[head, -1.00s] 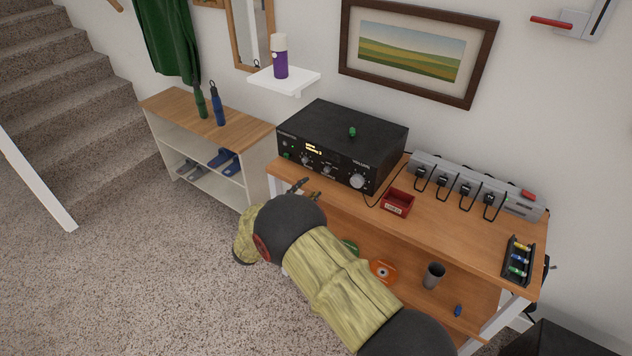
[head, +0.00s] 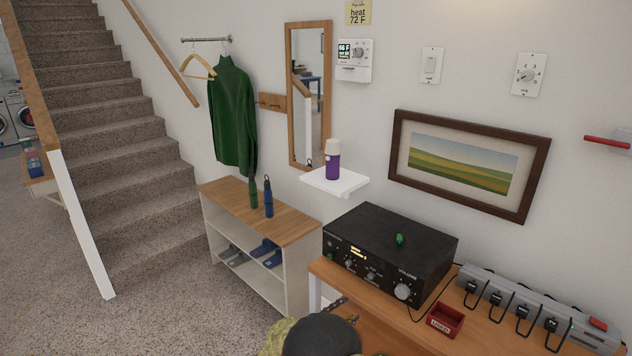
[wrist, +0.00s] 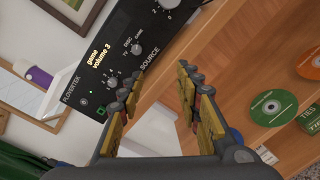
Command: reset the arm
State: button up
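My gripper (wrist: 160,105) is open and empty in the wrist view, its two yellow-padded fingers spread apart. Beyond the fingers is the front of the black receiver (wrist: 125,50), with its lit display and knobs. In the head view, my arm shows at the bottom edge, in front of the wooden bench (head: 385,318). The fingertips are mostly hidden there behind my arm.
A red tray (head: 445,320) and a power strip (head: 530,305) with several plugs lie on the bench. A shoe rack (head: 262,215) stands left. Carpet (head: 180,300) is clear before the stairs (head: 110,140).

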jog(key=s+d+f+m+g+y, duration=0.1)
jog(key=s+d+m+g, duration=0.15)
jog(key=s+g, duration=0.4)
jog(key=s+d+f+m+g+y, duration=0.1)
jog(key=s+d+m+g, duration=0.2)
jog(key=s, duration=0.7)
jog(key=s+r+m+g+y+p, duration=0.35)
jog(key=s+r+y, duration=0.35)
jog(key=s+r, duration=0.5)
jog(key=s+d+r+m+t+y+p, duration=0.1)
jog(key=s+r, duration=0.4)
jog(key=r, duration=0.5)
jog(key=s+d+r+m+t+y+p, duration=0.2)
jog(key=s+r+m+t, duration=0.4)
jog(key=r, duration=0.3)
jog(key=shift+s+d+r+m+y, duration=0.2)
jog(key=shift+r+m+y, duration=0.15)
jog(key=shift+y, duration=0.35)
